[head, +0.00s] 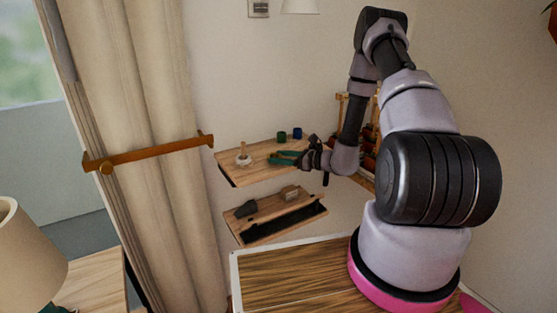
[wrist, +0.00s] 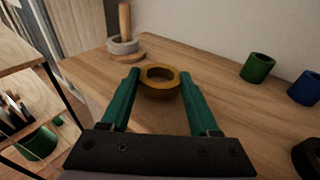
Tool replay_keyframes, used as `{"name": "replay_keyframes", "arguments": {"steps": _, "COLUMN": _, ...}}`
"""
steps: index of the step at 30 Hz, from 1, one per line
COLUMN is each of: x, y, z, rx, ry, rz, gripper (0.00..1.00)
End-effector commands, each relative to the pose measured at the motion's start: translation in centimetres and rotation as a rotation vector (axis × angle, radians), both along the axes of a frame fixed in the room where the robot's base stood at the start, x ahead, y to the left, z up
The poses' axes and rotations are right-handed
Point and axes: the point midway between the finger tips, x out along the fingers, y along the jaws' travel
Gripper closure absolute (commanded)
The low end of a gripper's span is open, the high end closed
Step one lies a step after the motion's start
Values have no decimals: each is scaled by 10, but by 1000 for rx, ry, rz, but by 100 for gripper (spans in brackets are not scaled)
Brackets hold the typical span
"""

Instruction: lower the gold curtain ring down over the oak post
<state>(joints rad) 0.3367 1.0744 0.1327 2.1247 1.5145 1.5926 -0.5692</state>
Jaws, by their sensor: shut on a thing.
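The gold curtain ring (wrist: 160,91) is between the green fingertips of my gripper (wrist: 159,76), its hole facing up. My gripper is shut on it. The oak post (wrist: 124,19) stands upright on a round wooden base, beyond the ring and to its left in the wrist view. A pale grey ring (wrist: 122,46) lies around the post's foot. In the head view the post (head: 243,148) is on the upper wall shelf, just left of my gripper (head: 273,157). The gold ring is apart from the post. Its height above the shelf is hard to tell.
A green cup (wrist: 257,68) and a blue cup (wrist: 304,87) stand on the upper shelf (head: 232,173), right of the ring. A dark round thing (wrist: 307,157) is at the wrist view's right edge. A lower shelf (head: 237,224) holds small items. A curtain (head: 140,90) hangs left.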

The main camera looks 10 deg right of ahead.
Motion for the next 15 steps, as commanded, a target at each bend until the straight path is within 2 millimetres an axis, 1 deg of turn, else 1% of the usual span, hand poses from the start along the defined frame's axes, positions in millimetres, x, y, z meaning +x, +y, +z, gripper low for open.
{"name": "replay_keyframes", "arguments": {"steps": 5, "x": 1, "y": 0, "z": 26, "rx": -2, "ry": -5, "rz": 0, "gripper": 90}}
{"name": "replay_keyframes", "arguments": {"steps": 9, "x": 0, "y": 0, "z": 55, "rx": -1, "ry": -5, "rz": 1, "gripper": 90}}
{"name": "replay_keyframes", "arguments": {"steps": 12, "x": 0, "y": 0, "z": 73, "rx": -2, "ry": -4, "rz": 1, "gripper": 90}}
{"name": "replay_keyframes", "arguments": {"steps": 15, "x": 0, "y": 2, "z": 86, "rx": -2, "ry": -4, "rz": 2, "gripper": 90}}
